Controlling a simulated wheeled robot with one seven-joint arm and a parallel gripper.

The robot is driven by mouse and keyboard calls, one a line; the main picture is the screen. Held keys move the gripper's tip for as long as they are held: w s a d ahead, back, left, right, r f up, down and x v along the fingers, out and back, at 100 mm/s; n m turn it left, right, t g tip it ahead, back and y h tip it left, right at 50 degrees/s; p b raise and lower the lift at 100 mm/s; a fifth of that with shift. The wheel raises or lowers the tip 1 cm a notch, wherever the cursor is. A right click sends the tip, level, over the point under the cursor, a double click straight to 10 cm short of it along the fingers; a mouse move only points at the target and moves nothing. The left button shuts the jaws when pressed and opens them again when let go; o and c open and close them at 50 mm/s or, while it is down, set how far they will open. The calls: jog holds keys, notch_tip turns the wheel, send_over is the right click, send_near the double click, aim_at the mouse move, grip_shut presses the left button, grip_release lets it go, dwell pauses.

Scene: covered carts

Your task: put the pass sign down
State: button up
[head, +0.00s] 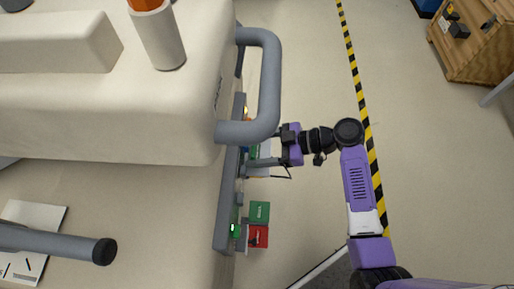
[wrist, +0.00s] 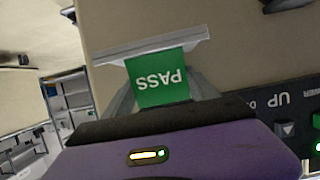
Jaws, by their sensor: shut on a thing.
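The pass sign (wrist: 160,80) is a small green plate with white "PASS" lettering, which reads upside down in the wrist view. My gripper (wrist: 163,92) is shut on it, with a grey finger at each side. A pale grey strip (wrist: 150,46) lies along the sign's far edge; I cannot tell whether it belongs to the sign or to the cart. In the head view my gripper (head: 264,155) is beside the cart's end, below the grey handle, and the sign is mostly hidden there.
A covered cart (head: 110,120) fills the left, with a grey tube handle (head: 270,85). Its end has a control panel (wrist: 285,115) marked "UP". A green plate (head: 259,212) and a red plate (head: 258,237) sit lower. Open floor lies right, with a wooden crate (head: 470,45) beyond.

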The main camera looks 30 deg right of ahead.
jog(key=shift+f, duration=0.1)
jog(key=o, duration=1.3)
jog(key=shift+s+d+r, duration=0.1)
jog(key=shift+r, duration=0.15)
jog(key=p+v, duration=0.1)
jog(key=v, duration=1)
jog(key=shift+s+d+r+p, duration=0.15)
jog(key=shift+s+d+p, duration=0.05)
jog(key=shift+d+p, duration=0.1)
